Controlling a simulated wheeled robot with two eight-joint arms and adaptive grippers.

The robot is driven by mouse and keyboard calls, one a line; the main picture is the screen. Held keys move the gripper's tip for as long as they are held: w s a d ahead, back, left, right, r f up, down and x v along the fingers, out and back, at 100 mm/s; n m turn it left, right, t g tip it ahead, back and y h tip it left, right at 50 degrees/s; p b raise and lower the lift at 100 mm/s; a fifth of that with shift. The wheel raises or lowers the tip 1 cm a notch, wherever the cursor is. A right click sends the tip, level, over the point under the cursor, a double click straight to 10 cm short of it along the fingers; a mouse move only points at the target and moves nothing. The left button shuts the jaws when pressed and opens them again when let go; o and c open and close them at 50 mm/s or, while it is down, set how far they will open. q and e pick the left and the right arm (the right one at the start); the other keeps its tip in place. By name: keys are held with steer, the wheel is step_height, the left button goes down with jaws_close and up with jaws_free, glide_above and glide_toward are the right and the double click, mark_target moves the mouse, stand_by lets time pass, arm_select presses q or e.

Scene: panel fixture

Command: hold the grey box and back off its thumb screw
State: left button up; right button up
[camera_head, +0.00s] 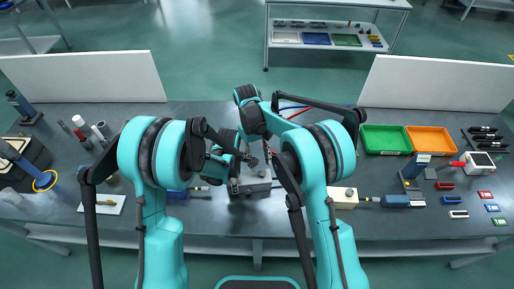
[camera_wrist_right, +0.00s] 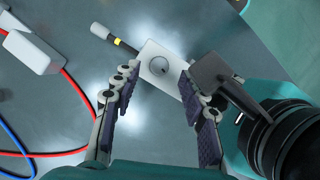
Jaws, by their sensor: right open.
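The grey box (camera_head: 250,188) sits on the bench in front of me in the head view, partly covered by my arms. In the right wrist view the box (camera_wrist_right: 152,58) shows pale from above, with its round thumb screw (camera_wrist_right: 160,67) on top. My right gripper (camera_wrist_right: 158,82) is open, its two fingers apart on either side of the screw in that view, with nothing between the pads. In the head view my right gripper (camera_head: 267,158) is above the box. My left gripper (camera_head: 233,184) is at the box's left side; its fingers are largely hidden.
Red and blue cables (camera_wrist_right: 62,95) lie on the bench. A dark rod with a yellow band (camera_wrist_right: 117,40) is by the grey box. White panels (camera_head: 85,78) stand at the back.

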steer(key=v, duration=0.9)
steer(key=m+t+y, duration=0.2)
steer(key=m+t, duration=0.2)
steer(key=m, duration=1.1)
glide_toward(262, 172)
step_height(262, 172, down, 8)
steer(key=shift+s+d+f, duration=0.1)
jaws_close()
